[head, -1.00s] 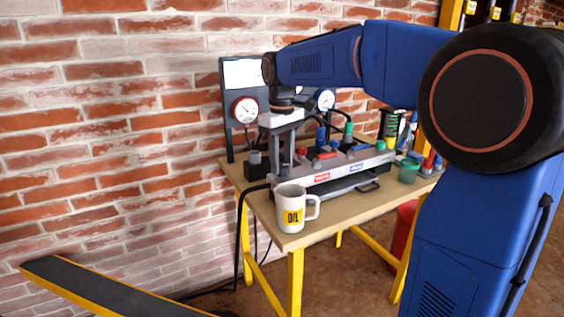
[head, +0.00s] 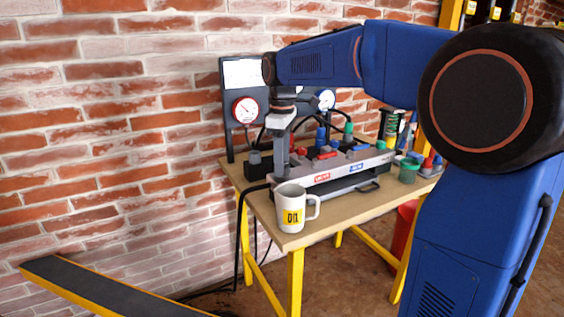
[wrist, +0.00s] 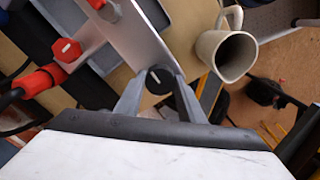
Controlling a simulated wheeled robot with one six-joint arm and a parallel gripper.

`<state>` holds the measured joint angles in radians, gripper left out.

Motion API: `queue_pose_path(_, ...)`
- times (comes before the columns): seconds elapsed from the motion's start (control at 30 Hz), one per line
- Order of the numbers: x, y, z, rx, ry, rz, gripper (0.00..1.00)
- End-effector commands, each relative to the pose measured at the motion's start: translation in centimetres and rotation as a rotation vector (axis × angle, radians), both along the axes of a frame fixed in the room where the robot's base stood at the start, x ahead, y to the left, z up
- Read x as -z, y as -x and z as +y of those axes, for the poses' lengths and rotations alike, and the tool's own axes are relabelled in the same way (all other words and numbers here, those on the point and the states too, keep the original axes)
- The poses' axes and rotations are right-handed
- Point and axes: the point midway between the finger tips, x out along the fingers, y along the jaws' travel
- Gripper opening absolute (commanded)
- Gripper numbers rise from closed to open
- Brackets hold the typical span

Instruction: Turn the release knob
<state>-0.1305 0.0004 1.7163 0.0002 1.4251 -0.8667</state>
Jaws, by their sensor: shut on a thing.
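The release knob (wrist: 160,80) is a small black round knob with a pale pointer line, at the edge of a grey metal plate in the wrist view. My gripper (wrist: 160,92) points down with one grey finger on either side of the knob, shut on it. In the head view, my gripper (head: 281,172) is over the left end of the grey test unit (head: 340,172) on the bench. The knob is hidden there behind the fingers.
A white mug (head: 290,208) stands just in front of my gripper, also in the wrist view (wrist: 222,56). A red hose fitting (wrist: 40,82) and a red knob (wrist: 67,50) are nearby. A gauge panel (head: 243,80) stands behind, by the brick wall.

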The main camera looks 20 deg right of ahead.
Motion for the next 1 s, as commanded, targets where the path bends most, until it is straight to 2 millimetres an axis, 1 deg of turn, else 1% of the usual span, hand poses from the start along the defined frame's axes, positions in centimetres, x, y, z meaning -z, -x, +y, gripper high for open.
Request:
queue_pose_path(0.27, -0.1, 0.0, 0.0, -0.001, 0.001, -0.003, 0.13)
queue_pose_path(0.3, -0.1, 0.0, 0.0, 0.000, 0.001, -0.003, 0.40)
queue_pose_path(0.37, -0.1, 0.0, 0.0, 0.000, 0.000, -0.002, 0.54)
queue_pose_path(0.63, 0.0, 0.0, 0.0, 0.000, 0.001, -0.001, 0.54)
queue_pose_path(0.77, -0.6, -0.1, 0.0, 0.000, 0.000, -0.002, 0.54)
queue_pose_path(0.87, -1.6, -0.1, 0.0, 0.000, -0.001, -0.003, 0.54)
queue_pose_path(1.0, -4.1, -0.1, 0.0, 0.000, 0.000, -0.005, 0.54)
